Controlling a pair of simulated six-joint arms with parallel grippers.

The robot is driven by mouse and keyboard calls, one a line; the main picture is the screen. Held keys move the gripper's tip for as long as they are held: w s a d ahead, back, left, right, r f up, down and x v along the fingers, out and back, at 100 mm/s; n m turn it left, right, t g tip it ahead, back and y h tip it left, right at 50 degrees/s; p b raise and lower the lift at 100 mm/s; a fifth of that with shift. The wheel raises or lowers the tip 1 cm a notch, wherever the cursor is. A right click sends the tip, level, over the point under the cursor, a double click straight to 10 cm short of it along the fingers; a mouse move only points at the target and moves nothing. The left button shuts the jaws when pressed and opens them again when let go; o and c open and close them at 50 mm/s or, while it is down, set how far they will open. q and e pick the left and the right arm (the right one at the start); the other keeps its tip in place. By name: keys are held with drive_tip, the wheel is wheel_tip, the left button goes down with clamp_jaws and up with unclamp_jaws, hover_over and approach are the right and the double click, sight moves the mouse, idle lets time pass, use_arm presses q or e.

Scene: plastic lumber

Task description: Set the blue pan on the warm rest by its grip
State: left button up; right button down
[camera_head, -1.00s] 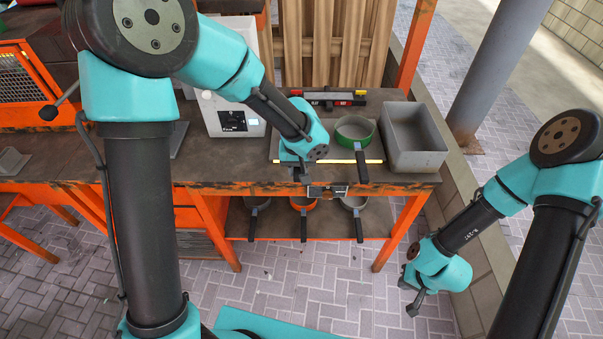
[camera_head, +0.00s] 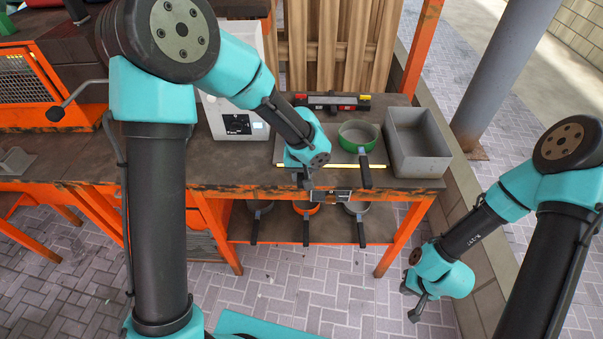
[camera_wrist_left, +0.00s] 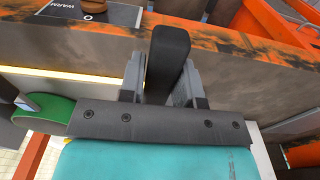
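My left gripper (camera_head: 304,181) is low over the front of the workbench, left of the green pan. In the left wrist view its fingers (camera_wrist_left: 160,85) stand close on both sides of a black grip (camera_wrist_left: 168,55) and appear shut on it. The body of that pan is hidden behind my gripper and wrist, so I cannot see its blue colour.
A green pan (camera_head: 358,135) with a black grip and a grey bin (camera_head: 418,145) stand to the right. A spirit level (camera_head: 332,102) lies behind. Three pans hang or sit on the lower shelf, including an orange one (camera_head: 307,207). A white appliance (camera_head: 228,118) stands left.

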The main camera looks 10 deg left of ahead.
use_arm(q)
drive_tip(key=o, duration=0.5)
drive_tip(key=shift+c, duration=0.2)
wheel_tip(320, 180, up, 17)
drive_tip(key=shift+s+r, duration=0.2)
drive_tip(key=shift+s, duration=0.2)
drive_tip(key=shift+d, duration=0.1)
